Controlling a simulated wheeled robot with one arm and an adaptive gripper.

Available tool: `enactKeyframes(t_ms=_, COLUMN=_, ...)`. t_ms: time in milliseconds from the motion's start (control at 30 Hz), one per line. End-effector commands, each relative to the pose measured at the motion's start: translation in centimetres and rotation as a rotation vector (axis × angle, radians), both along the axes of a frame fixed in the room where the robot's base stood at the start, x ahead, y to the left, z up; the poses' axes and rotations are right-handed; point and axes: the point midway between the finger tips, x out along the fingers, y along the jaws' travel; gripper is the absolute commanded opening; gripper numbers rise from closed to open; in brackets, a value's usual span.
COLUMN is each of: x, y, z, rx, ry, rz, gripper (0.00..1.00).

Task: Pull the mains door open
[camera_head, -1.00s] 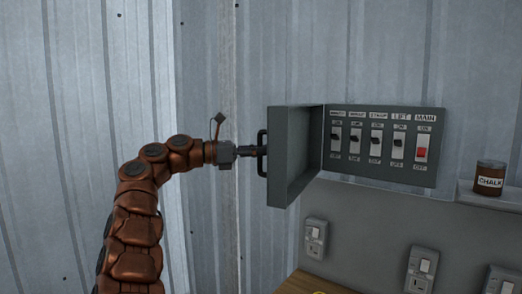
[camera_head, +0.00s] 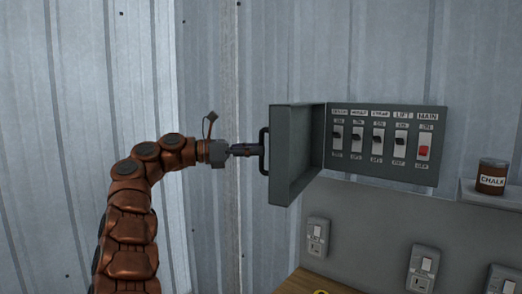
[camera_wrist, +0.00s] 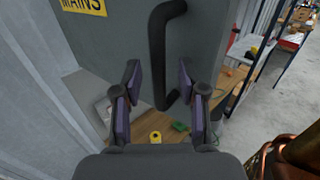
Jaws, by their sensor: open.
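The grey mains door (camera_head: 297,150) stands swung out from the switch box, wide open, and the row of switches (camera_head: 378,140) inside shows. Its black bar handle (camera_head: 264,152) is on the door's outer face. The wrist view shows the door (camera_wrist: 120,45) with a yellow MAINS label (camera_wrist: 84,5) and the handle (camera_wrist: 160,60) close ahead. My gripper (camera_head: 258,150) is at the handle in the head view. In the wrist view its fingers (camera_wrist: 158,85) are open, with the handle's lower end between them in the picture. Whether they touch it I cannot tell.
A shelf with a chalk tin (camera_head: 492,178) is at the right of the box. Several wall sockets (camera_head: 318,238) sit below, above a wooden bench (camera_head: 318,283). Corrugated wall is behind my arm. In the wrist view, open floor (camera_wrist: 270,95) lies at the right.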

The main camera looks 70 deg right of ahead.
Motion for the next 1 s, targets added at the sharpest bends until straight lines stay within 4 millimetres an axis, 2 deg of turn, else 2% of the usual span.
enactKeyframes(t_ms=100, x=2.2, y=1.1, z=0.1, rx=-0.003, ry=0.005, rz=0.004, gripper=0.41)
enactKeyframes(t_ms=467, x=6.6, y=3.7, z=0.0, rx=-0.001, ry=0.004, rz=0.002, gripper=0.41)
enactKeyframes(t_ms=733, x=8.1, y=4.7, z=0.0, rx=0.0, ry=0.002, rz=0.002, gripper=0.41)
enactKeyframes(t_ms=1000, x=8.4, y=4.9, z=0.0, rx=0.0, ry=0.001, rz=0.002, gripper=0.41)
